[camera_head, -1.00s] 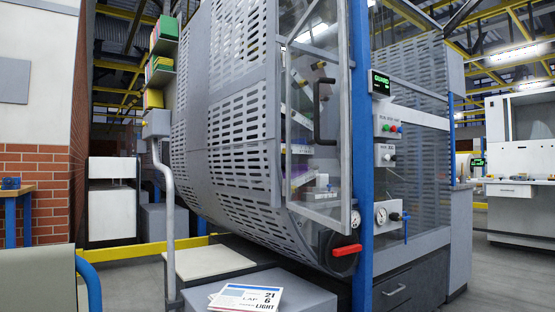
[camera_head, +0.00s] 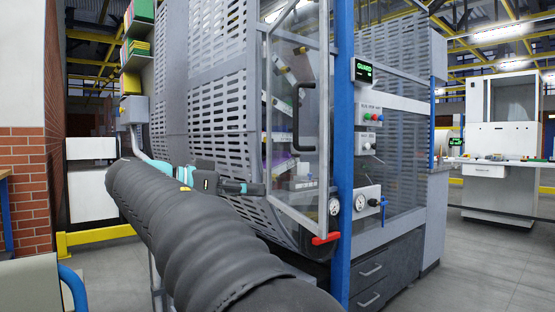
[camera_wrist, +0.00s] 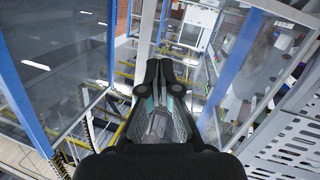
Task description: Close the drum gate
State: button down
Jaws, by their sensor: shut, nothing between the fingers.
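The drum gate (camera_head: 283,150) is a clear panel in a grey frame with a black bar handle (camera_head: 298,117). In the head view it stands at an angle against the slatted drum guard (camera_head: 225,95), beside a blue post (camera_head: 343,150). My gripper (camera_head: 262,189) is at the gate's lower left edge in that view; whether it touches the gate is unclear. In the wrist view my gripper (camera_wrist: 166,66) has its black fingers together and empty. A framed clear panel (camera_wrist: 60,50) shows at left there; I cannot tell which panel it is.
A brick wall (camera_head: 25,160) and yellow rail (camera_head: 95,235) are at left. Open floor (camera_head: 470,260) lies at right.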

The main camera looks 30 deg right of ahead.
notch_tip(320, 180, up, 4)
jog(key=w+a+m+g, duration=0.1)
jog(key=m+g, duration=0.1)
jog(key=m, duration=0.1)
jog(key=m+h+p, duration=0.1)
send_near(318, 166)
jog(key=x, duration=0.7)
jog(key=shift+s+d, duration=0.1)
jog(key=shift+s, duration=0.05)
